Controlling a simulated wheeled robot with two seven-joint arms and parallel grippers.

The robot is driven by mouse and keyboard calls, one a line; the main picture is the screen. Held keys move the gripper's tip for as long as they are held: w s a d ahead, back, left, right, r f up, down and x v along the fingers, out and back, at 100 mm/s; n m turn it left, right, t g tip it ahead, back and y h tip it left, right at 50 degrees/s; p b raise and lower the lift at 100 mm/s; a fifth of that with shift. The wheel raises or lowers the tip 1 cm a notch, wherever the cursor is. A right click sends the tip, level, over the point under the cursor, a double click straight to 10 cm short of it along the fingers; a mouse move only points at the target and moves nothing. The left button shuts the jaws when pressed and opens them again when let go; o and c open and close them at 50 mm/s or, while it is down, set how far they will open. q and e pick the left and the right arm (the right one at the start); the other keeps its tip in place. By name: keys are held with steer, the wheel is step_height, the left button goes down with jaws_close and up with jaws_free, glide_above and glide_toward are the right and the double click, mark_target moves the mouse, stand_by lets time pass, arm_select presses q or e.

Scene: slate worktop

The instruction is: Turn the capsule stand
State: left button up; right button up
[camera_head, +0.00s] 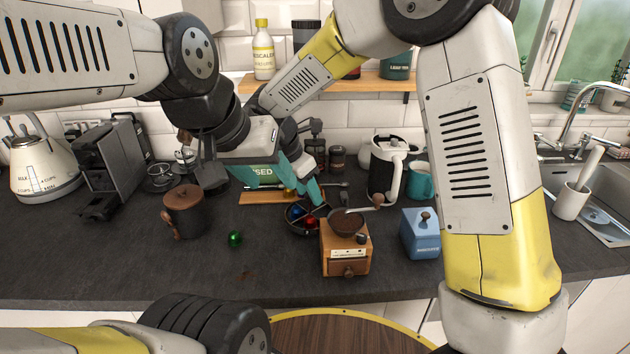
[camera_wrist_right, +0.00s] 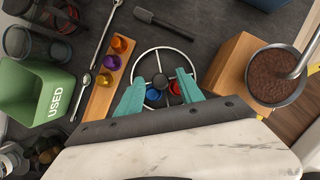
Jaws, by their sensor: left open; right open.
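The capsule stand (camera_head: 289,226) is a low round rack with wire spokes and a dark hub, on the worktop left of the grinder. In the right wrist view the stand (camera_wrist_right: 160,49) shows a blue capsule (camera_wrist_right: 152,95) and a red capsule (camera_wrist_right: 174,88) between its spokes. My right gripper (camera_head: 298,194) is open, its teal fingers pointing down over the stand. In the wrist view its fingertips (camera_wrist_right: 160,77) lie on either side of the hub; contact cannot be told. My left gripper (camera_head: 200,165) is dark, open and empty, above the worktop left of the stand.
A wooden grinder (camera_head: 345,262) stands close right of the stand, with a blue box (camera_head: 420,235) beyond. A green capsule (camera_head: 235,239) and a brown lidded pot (camera_head: 185,212) are left. A wooden capsule holder (camera_wrist_right: 101,98) and green USED bin (camera_wrist_right: 22,98) are near. The front worktop is mostly clear.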

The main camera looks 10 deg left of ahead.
jaws_close()
steer(key=shift+m, duration=0.7)
steer(key=shift+w+a+m+g+h, duration=0.1)
steer(key=shift+m+g+h, duration=0.4)
steer(key=shift+m, duration=0.6)
steer(key=shift+w+m+g, duration=0.1)
steer(key=shift+m+g, duration=0.8)
steer(key=shift+m, duration=1.5)
steer(key=shift+w+m+g, duration=0.15)
steer(key=shift+m+g, duration=0.65)
steer(key=shift+m, duration=1.2)
steer(key=shift+m+g, duration=0.5)
steer(key=shift+m, duration=1)
steer(key=shift+w+m, duration=0.1)
steer(key=shift+m, duration=0.5)
